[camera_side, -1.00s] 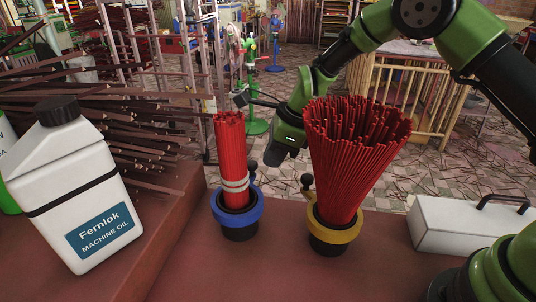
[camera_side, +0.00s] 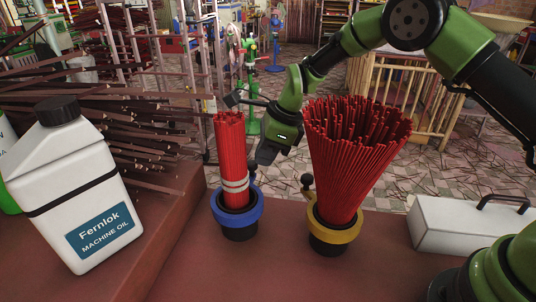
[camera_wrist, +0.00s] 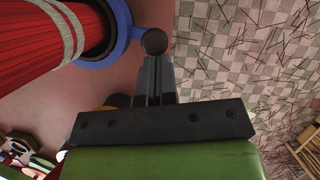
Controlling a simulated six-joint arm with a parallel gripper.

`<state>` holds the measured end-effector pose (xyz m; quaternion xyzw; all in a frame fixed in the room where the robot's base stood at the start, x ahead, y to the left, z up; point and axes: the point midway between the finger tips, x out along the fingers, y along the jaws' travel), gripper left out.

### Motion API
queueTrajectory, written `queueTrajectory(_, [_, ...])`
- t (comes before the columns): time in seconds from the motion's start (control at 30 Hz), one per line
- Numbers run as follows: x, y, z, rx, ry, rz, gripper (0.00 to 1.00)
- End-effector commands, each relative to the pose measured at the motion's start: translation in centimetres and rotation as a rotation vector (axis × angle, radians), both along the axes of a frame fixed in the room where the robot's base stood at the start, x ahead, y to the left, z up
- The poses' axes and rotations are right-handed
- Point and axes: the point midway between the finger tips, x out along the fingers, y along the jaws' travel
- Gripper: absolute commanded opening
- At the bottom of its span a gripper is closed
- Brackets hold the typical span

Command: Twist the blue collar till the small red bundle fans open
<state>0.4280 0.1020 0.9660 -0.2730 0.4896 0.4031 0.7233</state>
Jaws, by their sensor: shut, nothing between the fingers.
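The small red bundle (camera_side: 231,150) stands upright in a black cup and is narrow, with pale bands around its lower part. The blue collar (camera_side: 238,218) rings the cup below it and has a black knobbed lever (camera_side: 252,170) on its right. My gripper (camera_side: 256,160) is shut and empty, pointing down just above that lever. In the wrist view, my gripper's fingertips (camera_wrist: 154,62) are together beside the round black knob (camera_wrist: 154,42) of the blue collar (camera_wrist: 120,48). I cannot tell whether they touch it.
A wide, fanned red bundle (camera_side: 355,150) stands close on the right in a yellow collar (camera_side: 335,234) with its own black knob (camera_side: 307,182). A white oil jug (camera_side: 75,185) is at left, and a white toolbox (camera_side: 465,222) at right. Bare bench top lies in front.

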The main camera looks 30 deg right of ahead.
Motion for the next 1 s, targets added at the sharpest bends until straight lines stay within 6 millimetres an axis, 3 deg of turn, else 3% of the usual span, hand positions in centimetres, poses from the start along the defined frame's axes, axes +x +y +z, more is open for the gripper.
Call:
queueTrajectory(0.57, [1.2,0.6,-0.1,0.000,0.000,0.138,0.00])
queueTrajectory(1.0, [3.4,2.5,-0.1,0.000,0.000,0.203,0.00])
